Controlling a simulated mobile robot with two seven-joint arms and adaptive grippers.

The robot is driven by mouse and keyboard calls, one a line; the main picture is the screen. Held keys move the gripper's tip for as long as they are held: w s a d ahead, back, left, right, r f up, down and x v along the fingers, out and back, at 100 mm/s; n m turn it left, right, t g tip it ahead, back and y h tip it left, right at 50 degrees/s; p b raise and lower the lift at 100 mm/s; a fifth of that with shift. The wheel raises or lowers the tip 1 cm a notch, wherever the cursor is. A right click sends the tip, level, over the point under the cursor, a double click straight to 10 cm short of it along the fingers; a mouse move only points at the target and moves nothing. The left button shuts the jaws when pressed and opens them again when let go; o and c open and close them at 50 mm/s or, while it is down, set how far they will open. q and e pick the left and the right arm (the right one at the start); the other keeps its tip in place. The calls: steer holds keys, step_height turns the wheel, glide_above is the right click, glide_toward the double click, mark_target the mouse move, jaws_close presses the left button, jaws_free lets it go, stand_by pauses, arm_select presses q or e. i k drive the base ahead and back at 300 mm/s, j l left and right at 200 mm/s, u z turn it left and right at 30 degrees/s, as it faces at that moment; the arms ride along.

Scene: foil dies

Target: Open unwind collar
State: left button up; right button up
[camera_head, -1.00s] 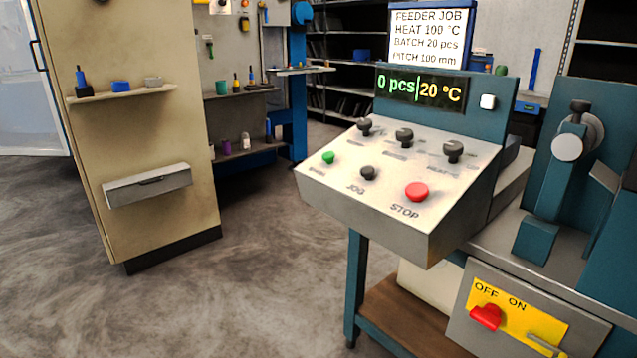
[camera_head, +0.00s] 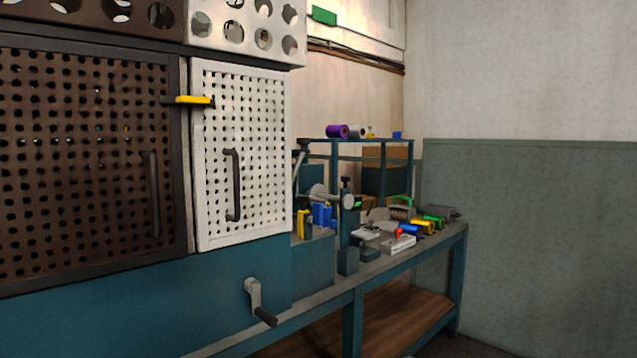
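No part labelled as the unwind collar shows. A grey shaft with a round pale end (camera_head: 347,201) sits on a teal stand (camera_head: 348,262) on the bench, beyond the perforated white door. A black knob (camera_head: 346,184) stands on top of it. It is small here, and I cannot tell whether this is the collar or whether it is open. Neither of my grippers is in view.
A perforated white door (camera_head: 240,150) and a brown one (camera_head: 80,170) fill the left, both appearing shut, with a yellow latch (camera_head: 193,100) between. A crank handle (camera_head: 256,302) sticks out below. Coloured rolls (camera_head: 424,227) lie on the bench (camera_head: 400,265). Floor shows little.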

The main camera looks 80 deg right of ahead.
mark_target(346, 199)
steer(key=z, duration=2.7)
steer(key=u, duration=0.95)
steer(key=k+l+u, duration=0.5)
steer(key=k+l, duration=0.05)
steer(key=l, duration=0.05)
